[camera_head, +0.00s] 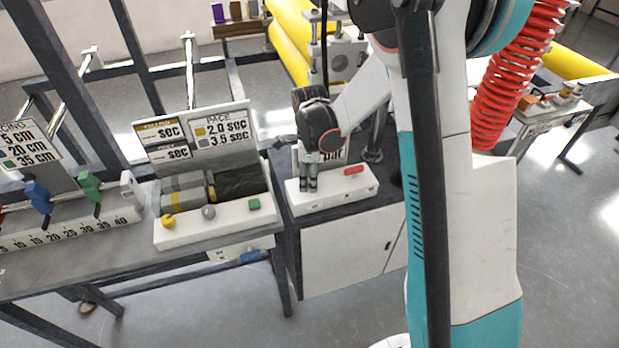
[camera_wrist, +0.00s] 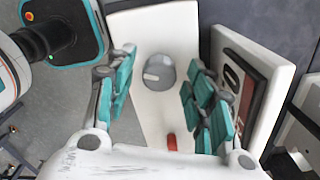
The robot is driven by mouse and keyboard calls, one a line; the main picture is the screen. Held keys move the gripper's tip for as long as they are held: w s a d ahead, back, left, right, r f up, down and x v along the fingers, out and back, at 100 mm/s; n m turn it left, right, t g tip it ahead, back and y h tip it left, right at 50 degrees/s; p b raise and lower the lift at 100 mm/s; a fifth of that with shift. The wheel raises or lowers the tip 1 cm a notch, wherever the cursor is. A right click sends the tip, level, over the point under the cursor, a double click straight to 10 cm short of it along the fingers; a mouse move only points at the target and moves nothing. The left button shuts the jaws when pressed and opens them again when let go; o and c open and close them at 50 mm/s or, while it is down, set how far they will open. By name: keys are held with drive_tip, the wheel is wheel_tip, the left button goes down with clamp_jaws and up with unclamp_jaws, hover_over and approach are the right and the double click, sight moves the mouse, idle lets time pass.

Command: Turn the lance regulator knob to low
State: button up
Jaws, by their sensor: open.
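The regulator knob (camera_wrist: 158,72) is a round grey dial with a pale pointer mark toward its left side, on a white panel (camera_wrist: 155,30) in the wrist view. My gripper (camera_wrist: 158,86) is open, with its teal-padded fingers on either side of the knob. I cannot tell whether the pads touch it; gaps show at both sides. In the head view my gripper (camera_head: 309,184) points down over the left part of the white control box (camera_head: 330,195) and hides the knob. Any low or high marks on the panel are not readable.
A red piece (camera_head: 353,170) sits right of my gripper on the same box; it also shows in the wrist view (camera_wrist: 171,142). A sign (camera_head: 334,152) stands close behind my gripper, partly hidden. To the left is a box with yellow, grey and green controls (camera_head: 208,226).

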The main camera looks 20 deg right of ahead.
drive_tip(key=shift+f, duration=0.1)
drive_tip(key=c, duration=1.1)
drive_tip(key=shift+o, duration=0.2)
